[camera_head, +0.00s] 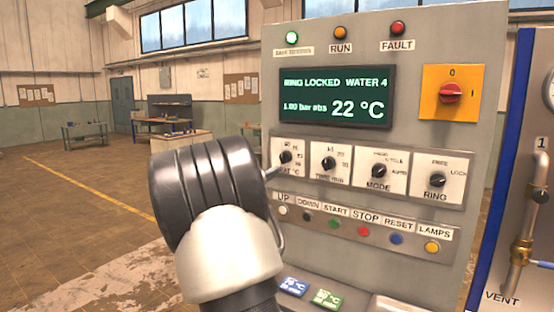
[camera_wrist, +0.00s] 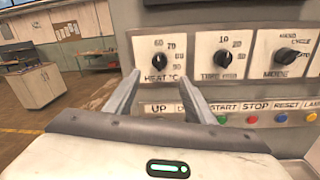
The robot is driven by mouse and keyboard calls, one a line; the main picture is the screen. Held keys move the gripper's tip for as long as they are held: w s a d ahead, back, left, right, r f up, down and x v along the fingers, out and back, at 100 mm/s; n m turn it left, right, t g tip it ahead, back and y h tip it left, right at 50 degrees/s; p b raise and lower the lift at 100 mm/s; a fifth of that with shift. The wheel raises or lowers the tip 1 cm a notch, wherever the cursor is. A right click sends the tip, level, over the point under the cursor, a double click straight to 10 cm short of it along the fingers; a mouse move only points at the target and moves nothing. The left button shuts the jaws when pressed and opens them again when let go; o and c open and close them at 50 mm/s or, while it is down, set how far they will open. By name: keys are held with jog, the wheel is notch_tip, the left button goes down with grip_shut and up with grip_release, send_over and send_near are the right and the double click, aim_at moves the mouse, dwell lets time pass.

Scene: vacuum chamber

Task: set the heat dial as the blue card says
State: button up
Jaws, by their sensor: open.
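The heat dial (camera_wrist: 159,59) is a black knob on a white plate marked HEAT °C, with 60, 70, 80 and 90 around its upper right. I cannot surely tell where its pointer stands.
A green card (camera_head: 326,298) lies beside the blue one. To the right are the timer dial (camera_head: 329,163), mode dial (camera_head: 379,170) and ring dial (camera_head: 437,180). A button row runs below. The screen (camera_head: 336,97) reads RING LOCKED, WATER 4, 22 °C. Open floor lies left.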

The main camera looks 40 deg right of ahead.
aim_at(282, 158)
jog(key=p+x, duration=0.2)
jog(key=x, duration=1)
jog(key=shift+f, duration=0.1)
jog(key=c, duration=1.1)
